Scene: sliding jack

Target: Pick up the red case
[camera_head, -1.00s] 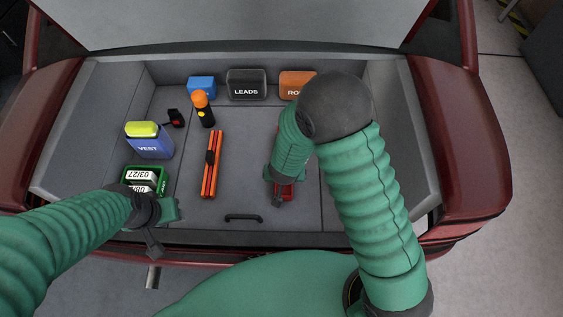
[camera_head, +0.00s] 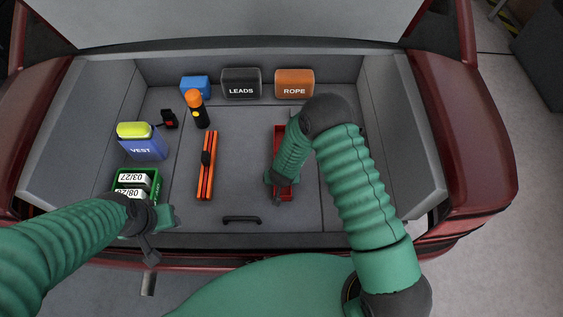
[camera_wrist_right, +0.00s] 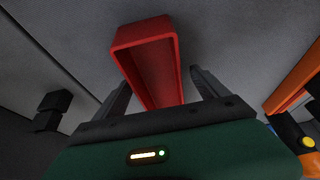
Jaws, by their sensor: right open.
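The red case (camera_head: 278,135) is a long, narrow red box on the trunk floor, right of the centre. My right forearm and hand hide part of it in the head view. In the right wrist view the red case (camera_wrist_right: 147,42) shows a rim and reaches down between the two fingers. My right gripper (camera_wrist_right: 163,85) is open, with one finger on each side of the case; I cannot tell whether they touch it. In the head view my right gripper (camera_head: 281,197) is over the near end of the case. My left gripper (camera_head: 150,240) is at the trunk's front left, its jaws unclear.
Orange triangle bars (camera_head: 207,165) lie left of the red case. A torch (camera_head: 198,110), blue VEST pack (camera_head: 143,146) and green box (camera_head: 136,183) are further left. A LEADS case (camera_head: 240,84) and ROPE case (camera_head: 294,84) stand at the back. A floor handle (camera_head: 242,220) is in front.

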